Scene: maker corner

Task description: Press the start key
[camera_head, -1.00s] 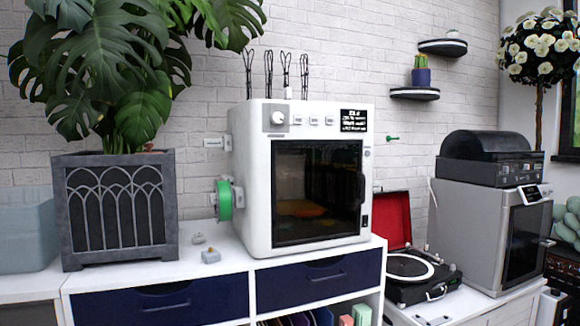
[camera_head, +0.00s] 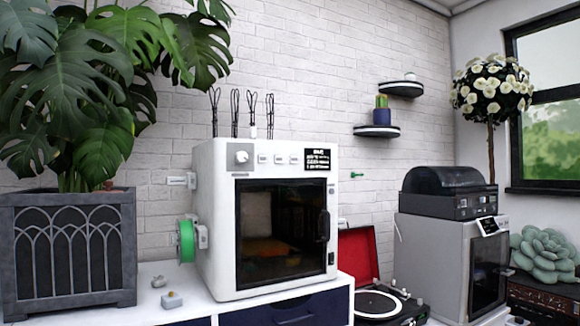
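A white 3D printer (camera_head: 215,235) with a dark glass door stands on the white cabinet. Its top front panel has a round knob (camera_head: 241,157), a row of small keys (camera_head: 279,159) and a black label panel (camera_head: 318,160). The key labels are too small to read, so I cannot tell which one is the start key. A small switch (camera_head: 331,258) sits low at the printer's right front edge. Neither of my grippers is in view.
A large potted plant (camera_head: 68,255) stands left of the printer. A green spool (camera_head: 186,241) sticks out from its left side. Small items (camera_head: 172,300) lie on the cabinet top. An open red-lidded record player (camera_head: 358,256) and a second grey machine (camera_head: 440,262) stand to the right.

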